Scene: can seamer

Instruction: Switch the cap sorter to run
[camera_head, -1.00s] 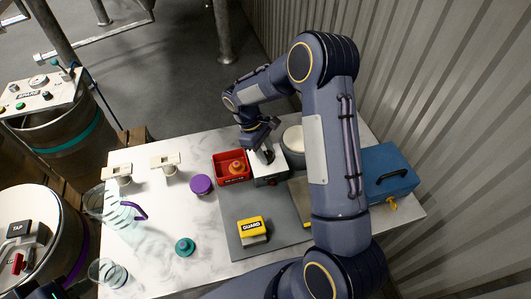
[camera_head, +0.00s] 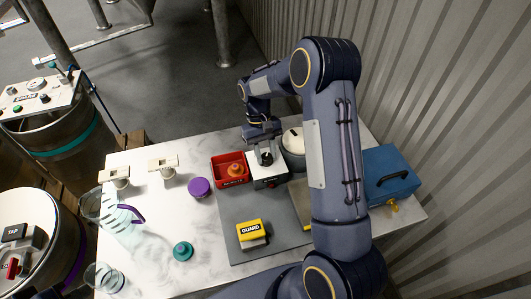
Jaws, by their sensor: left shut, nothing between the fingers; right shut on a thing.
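The cap sorter appears as a small white-topped box (camera_head: 270,178) with a dark front, beside a white round bowl (camera_head: 294,143). A small dark knob shows on top of the box. My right gripper (camera_head: 265,157) reaches down over the box from behind and is shut on this knob. The fingers and wrist partly cover it, so its exact position cannot be read. My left gripper is not clearly visible; only a dark sliver shows at the bottom left edge.
A red tray (camera_head: 216,172) with an orange cap stands left of the box. A yellow GUARD block (camera_head: 251,231) sits on the grey mat (camera_head: 232,207). A blue case (camera_head: 388,172) stands right of my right arm. Purple and teal caps lie on the white table.

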